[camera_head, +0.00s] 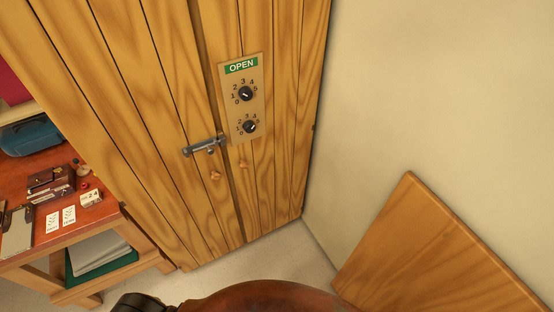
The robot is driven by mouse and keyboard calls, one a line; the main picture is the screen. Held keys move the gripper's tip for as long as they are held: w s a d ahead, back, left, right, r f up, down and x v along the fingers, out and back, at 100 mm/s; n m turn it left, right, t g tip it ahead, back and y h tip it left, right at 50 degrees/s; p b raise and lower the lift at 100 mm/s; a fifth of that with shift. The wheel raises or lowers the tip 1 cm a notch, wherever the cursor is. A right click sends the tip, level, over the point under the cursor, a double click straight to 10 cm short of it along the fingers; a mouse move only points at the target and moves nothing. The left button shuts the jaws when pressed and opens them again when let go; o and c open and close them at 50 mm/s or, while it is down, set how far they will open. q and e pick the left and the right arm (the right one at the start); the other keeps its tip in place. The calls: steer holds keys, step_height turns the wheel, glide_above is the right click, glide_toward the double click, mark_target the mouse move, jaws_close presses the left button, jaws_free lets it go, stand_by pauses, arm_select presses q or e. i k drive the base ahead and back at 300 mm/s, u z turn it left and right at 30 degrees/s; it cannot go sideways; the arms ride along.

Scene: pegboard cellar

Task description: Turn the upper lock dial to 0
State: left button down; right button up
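The upper lock dial (245,93) is a small black knob with a white mark, on a tan plate (241,111) on the wooden door. Numbers run round it from 0 at the lower left to 5 at the right. Its white mark is too small to read a number surely. A similar lower dial (249,126) sits beneath it. A green OPEN sign (241,67) is at the plate's top.
A metal bolt (204,145) crosses the door gap left of the plate. A red-topped workbench (75,219) with small items stands at the left. A wooden panel (430,257) is at the lower right. A rounded brown surface (265,298) fills the bottom middle.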

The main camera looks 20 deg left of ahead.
mark_target(245, 92)
steer(key=k, duration=1.25)
steer(key=u, duration=0.65)
steer(key=i, duration=0.6)
steer(key=u, duration=0.5)
steer(key=i, duration=0.75)
steer(key=z, duration=0.15)
